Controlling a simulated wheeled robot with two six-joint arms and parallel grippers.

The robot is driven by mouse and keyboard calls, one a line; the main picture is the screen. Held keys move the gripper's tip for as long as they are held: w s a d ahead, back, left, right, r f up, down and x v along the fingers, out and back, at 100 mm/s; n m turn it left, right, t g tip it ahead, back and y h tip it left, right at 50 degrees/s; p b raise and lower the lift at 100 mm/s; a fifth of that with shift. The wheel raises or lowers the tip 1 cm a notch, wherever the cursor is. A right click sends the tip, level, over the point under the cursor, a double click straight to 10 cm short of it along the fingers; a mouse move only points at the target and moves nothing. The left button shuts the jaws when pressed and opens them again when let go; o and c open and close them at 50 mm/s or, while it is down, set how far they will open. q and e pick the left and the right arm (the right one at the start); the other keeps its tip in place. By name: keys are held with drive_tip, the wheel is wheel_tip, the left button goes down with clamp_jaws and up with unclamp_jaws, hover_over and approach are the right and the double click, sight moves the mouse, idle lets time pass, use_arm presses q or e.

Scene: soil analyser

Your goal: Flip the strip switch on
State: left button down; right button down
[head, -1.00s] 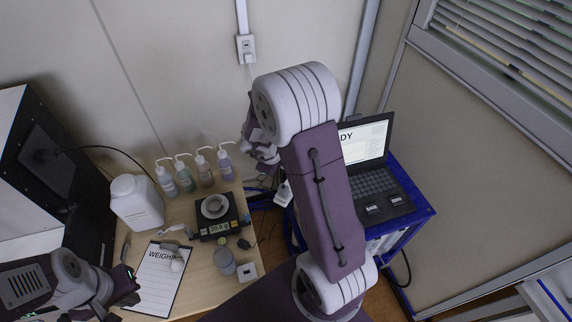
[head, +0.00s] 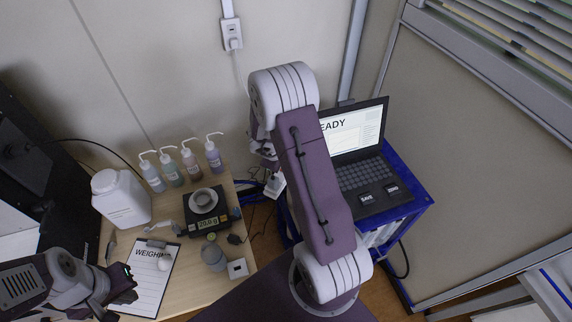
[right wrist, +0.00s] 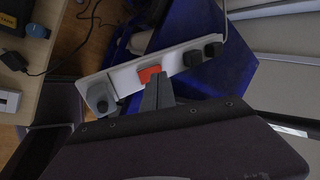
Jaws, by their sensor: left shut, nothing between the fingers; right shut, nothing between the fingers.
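A small part of the strip (head: 275,185) shows in the head view beside my right arm. My right gripper (right wrist: 156,82) is shut and empty, its fingertips right at the switch's lower edge in the picture. Whether they touch it I cannot tell. The head view hides most of this gripper behind my arm. My left gripper (head: 128,282) is shut and empty over the clipboard's left edge.
A blue cart (head: 408,205) carries a laptop (head: 360,165) right of my right arm. The wooden table (head: 190,275) holds a scale (head: 207,222), wash bottles, a white jug (head: 120,200) and a clipboard (head: 150,285). Cables (head: 262,215) hang between table and cart.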

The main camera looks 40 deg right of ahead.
drive_tip(key=shift+w+d+f, duration=0.1)
drive_tip(key=shift+f, duration=0.55)
drive_tip(key=shift+w+d+f, duration=0.1)
drive_tip(key=shift+d+f, duration=0.05)
drive_tip(key=shift+d, duration=0.1)
drive_tip(key=shift+d+f, duration=0.1)
drive_tip(key=shift+a+f, duration=0.15)
drive_tip(key=shift+a, duration=0.25)
drive_tip(key=shift+s+a+f+b, duration=0.1)
drive_tip(key=shift+s+a+b, duration=0.2)
drive_tip(key=shift+s+b, duration=0.05)
